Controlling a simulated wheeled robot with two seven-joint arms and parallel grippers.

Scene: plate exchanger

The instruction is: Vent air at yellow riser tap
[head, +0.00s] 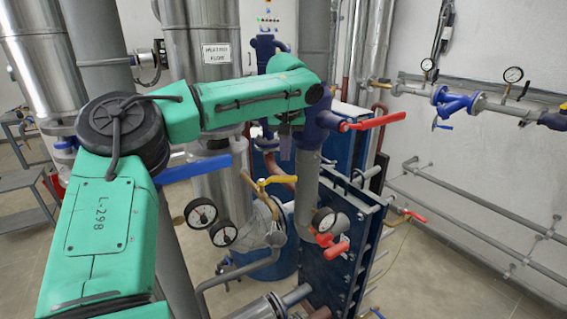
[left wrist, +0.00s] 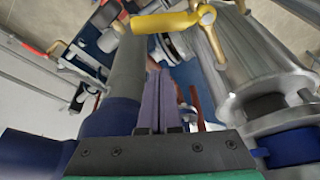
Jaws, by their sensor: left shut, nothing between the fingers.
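The yellow riser tap (head: 277,181) has a yellow lever lying roughly level, beside the grey riser pipe in the middle of the head view. In the left wrist view its yellow handle (left wrist: 165,22) shows at the top, beyond my fingertips. My left gripper (head: 286,152) points down above the tap, apart from it, close to the blue valve body. Its two purple-grey fingers (left wrist: 158,98) are together with nothing between them. My right gripper is in neither view.
A red lever (head: 378,121) sticks out right of my left gripper, on the blue valve (head: 323,125). Gauges (head: 201,213) hang lower left of the tap. The dark blue plate exchanger (head: 345,250) stands lower right. A silver clad pipe (head: 220,185) rises behind, to the left.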

